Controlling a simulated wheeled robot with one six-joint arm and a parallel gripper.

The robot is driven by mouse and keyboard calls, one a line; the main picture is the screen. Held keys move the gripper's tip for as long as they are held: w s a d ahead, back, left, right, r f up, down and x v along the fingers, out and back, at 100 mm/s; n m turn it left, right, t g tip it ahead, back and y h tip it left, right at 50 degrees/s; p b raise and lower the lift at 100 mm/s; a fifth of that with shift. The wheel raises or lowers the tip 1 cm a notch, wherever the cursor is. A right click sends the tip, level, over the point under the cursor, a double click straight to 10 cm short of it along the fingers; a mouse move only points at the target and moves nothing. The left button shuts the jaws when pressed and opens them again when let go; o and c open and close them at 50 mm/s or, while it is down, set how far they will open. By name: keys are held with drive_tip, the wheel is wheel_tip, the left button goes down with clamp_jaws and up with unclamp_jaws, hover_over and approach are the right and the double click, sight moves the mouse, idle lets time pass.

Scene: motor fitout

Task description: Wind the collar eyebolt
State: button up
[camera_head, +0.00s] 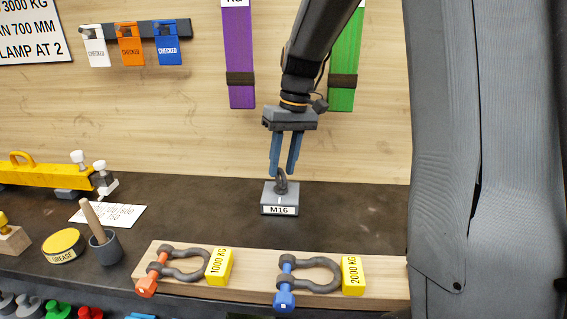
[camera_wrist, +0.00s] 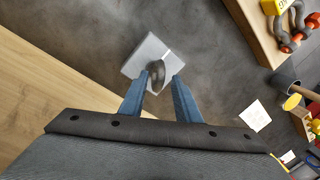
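The dark collar eyebolt (camera_head: 281,184) stands upright in a grey block (camera_head: 268,197) labelled M16 on the dark bench. My gripper (camera_head: 283,172) points down over it, with its two blue fingers apart. In the wrist view the eyebolt's ring (camera_wrist: 156,72) shows in the gap between the fingertips (camera_wrist: 160,78), above the pale block (camera_wrist: 141,58). I cannot tell whether either finger touches the ring. The eyebolt's collar and thread are hard to make out.
A wooden board (camera_head: 250,287) in front holds an orange-pinned shackle (camera_head: 188,264) and a blue-pinned shackle (camera_head: 312,272). A grease tin (camera_head: 63,245), brush pot (camera_head: 105,248) and yellow beam (camera_head: 45,176) stand left. Purple (camera_head: 239,50) and green (camera_head: 344,60) slings hang behind. The bench around the block is clear.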

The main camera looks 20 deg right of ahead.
clamp_jaws()
drive_tip(key=shift+s+m+p, duration=0.1)
drive_tip(key=shift+m+p, duration=0.45)
drive_tip(key=shift+m, duration=0.05)
idle(0.4)
